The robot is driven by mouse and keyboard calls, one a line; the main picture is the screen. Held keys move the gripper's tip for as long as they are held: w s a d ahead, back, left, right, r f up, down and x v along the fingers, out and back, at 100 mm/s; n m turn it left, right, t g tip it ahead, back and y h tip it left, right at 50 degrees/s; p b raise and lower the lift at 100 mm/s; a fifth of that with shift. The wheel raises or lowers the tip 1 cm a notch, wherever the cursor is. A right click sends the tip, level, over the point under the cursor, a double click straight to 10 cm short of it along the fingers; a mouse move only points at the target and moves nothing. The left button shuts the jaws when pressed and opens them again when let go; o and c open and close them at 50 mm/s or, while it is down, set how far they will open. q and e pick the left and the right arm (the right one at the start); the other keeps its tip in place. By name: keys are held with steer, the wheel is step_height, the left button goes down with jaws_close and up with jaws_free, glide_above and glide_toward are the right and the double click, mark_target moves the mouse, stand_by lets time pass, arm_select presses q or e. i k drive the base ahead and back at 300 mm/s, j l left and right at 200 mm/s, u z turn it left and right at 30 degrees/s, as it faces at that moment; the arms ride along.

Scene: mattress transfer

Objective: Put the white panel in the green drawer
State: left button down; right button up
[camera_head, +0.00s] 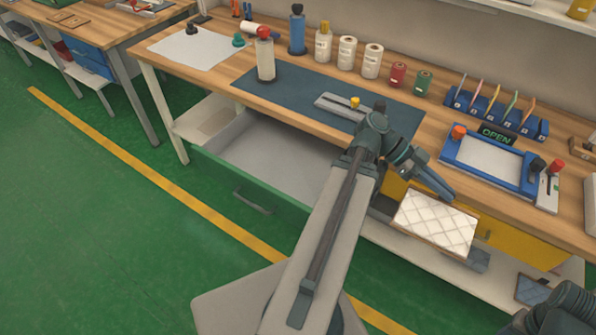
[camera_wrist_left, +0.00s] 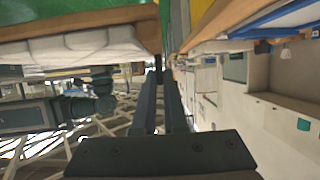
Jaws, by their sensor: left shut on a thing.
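The white panel (camera_head: 435,222) has a quilted face and a wooden edge. It is tilted in front of the bench, right of the open green drawer (camera_head: 225,182). My left gripper (camera_head: 447,194) is shut on the panel at its upper edge. In the left wrist view, the panel (camera_wrist_left: 80,45) is at the upper left, beside the closed fingers of my left gripper (camera_wrist_left: 160,75). The drawer's grey inside looks empty where it shows; my left arm covers its right end. Dark joints of my right arm show at the lower right, with no fingers visible.
A yellow drawer front (camera_head: 515,245) is behind and right of the panel. The wooden benchtop (camera_head: 290,105) above holds bottles, rolls, a dark mat (camera_head: 280,88) and a blue frame (camera_head: 490,165). A low shelf (camera_head: 420,255) runs below. The green floor at left is clear.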

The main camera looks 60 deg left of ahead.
mark_target(292, 168)
steer(key=k+u, duration=0.2)
steer(key=k, duration=0.3)
steer(key=u, duration=3.15)
steer(key=k+l, duration=0.2)
steer(key=l, duration=0.2)
steer(key=k+l, duration=0.15)
steer(key=l, duration=0.25)
steer(key=k+l, duration=0.2)
steer(key=l, duration=0.2)
steer(key=k+l, duration=0.2)
steer(key=l, duration=0.2)
steer(key=k+l, duration=0.15)
steer(key=l, duration=0.25)
steer(key=k+l+u, duration=0.1)
steer(key=l, duration=0.3)
steer(key=k+l, duration=0.5)
steer(key=l, duration=0.25)
